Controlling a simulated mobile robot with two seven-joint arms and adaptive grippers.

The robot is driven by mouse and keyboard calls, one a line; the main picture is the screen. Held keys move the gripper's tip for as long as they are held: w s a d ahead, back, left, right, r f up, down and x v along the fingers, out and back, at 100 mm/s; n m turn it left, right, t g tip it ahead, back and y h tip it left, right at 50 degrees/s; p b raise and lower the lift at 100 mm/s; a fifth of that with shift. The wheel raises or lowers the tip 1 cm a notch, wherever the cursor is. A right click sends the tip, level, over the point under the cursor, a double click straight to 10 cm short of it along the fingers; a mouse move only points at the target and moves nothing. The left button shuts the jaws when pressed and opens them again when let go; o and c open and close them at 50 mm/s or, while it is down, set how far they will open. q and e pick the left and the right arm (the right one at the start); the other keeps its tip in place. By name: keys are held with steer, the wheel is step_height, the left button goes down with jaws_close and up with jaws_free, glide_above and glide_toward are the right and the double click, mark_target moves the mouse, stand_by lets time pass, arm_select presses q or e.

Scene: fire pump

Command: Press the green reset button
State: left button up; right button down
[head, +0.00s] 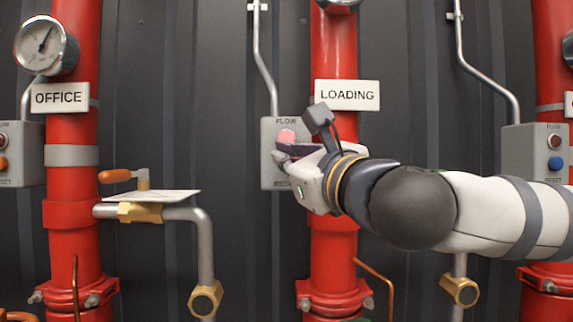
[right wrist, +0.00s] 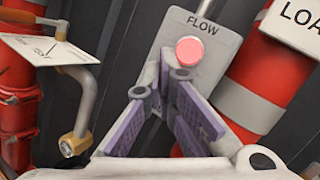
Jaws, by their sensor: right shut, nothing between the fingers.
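The grey flow box (head: 269,180) is on the wall beside the red pipe with the LOADING sign (head: 347,95). Its round red lamp (head: 287,136) looks bright pink; it also shows in the right wrist view (right wrist: 189,50). My right gripper (head: 279,152) is in front of the box, just below the lamp, with its fingers shut and empty. In the right wrist view its fingertips (right wrist: 165,68) overlap the box below the lamp. No green button shows in either view; the gripper covers the lower middle of the box. I cannot tell whether the fingertips touch it. My left gripper is out of view.
A box with an orange button (head: 3,163) is at the left edge. Another box with a blue button (head: 555,163) is at the right. An OFFICE sign (head: 59,97), a gauge (head: 45,45) and an orange-handled valve (head: 115,176) are left of the flow box.

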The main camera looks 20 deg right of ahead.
steer(key=shift+w+d, duration=0.15)
steer(key=shift+w, duration=0.35)
stand_by(0.4)
steer(key=shift+s, duration=0.15)
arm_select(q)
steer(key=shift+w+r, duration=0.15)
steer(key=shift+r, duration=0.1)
arm_select(e)
steer(key=shift+s+a, duration=0.25)
steer(key=shift+s, duration=0.5)
